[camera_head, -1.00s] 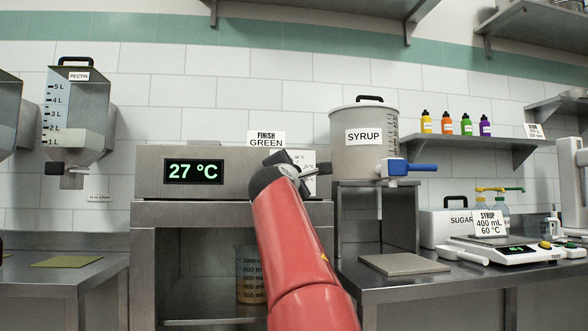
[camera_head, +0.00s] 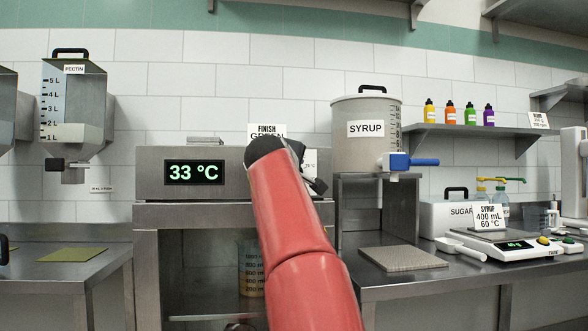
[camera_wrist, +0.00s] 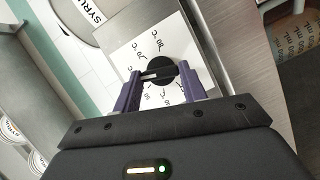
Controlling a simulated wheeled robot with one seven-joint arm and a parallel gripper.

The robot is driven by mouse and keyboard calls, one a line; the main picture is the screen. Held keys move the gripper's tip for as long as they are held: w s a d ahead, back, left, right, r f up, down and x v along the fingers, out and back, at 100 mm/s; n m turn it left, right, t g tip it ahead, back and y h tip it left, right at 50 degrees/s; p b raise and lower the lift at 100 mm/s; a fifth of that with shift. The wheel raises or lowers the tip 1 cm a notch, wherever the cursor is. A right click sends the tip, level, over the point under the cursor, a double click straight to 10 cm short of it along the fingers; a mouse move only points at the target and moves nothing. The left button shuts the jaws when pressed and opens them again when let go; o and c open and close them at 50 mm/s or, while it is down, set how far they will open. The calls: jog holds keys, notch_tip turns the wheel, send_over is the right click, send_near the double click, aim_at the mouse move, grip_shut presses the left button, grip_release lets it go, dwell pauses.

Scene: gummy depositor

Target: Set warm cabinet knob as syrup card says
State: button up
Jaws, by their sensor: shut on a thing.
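The warm cabinet (camera_head: 150,172) stands in the middle of the head view, its display (camera_head: 194,172) reading 33 °C in green. The syrup card (camera_head: 488,217) at the right reads SYRUP, 400 mL, 60 °C. In the wrist view the black knob (camera_wrist: 158,74) sits on a white dial plate (camera_wrist: 128,58) with °C marks around it. My gripper (camera_wrist: 160,85) is shut on the knob, one purple finger on each side. In the head view my red arm hides the knob and most of the dial.
The syrup tank (camera_head: 365,150) with its blue-handled tap (camera_head: 412,161) stands right of the cabinet, close to my arm. A graduated jug (camera_head: 250,270) stands inside the cabinet. A FINISH GREEN card (camera_head: 266,131) stands on top. A scale (camera_head: 512,247) is at the right.

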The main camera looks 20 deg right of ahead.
jog(key=shift+m+y, duration=0.3)
jog(key=shift+m, duration=0.1)
dwell(0.3)
jog(key=o, duration=1)
jog(key=b+v, duration=0.2)
jog(key=v, duration=0.5)
jog(key=shift+s+a+r, duration=0.15)
jog(key=shift+s+a, duration=0.1)
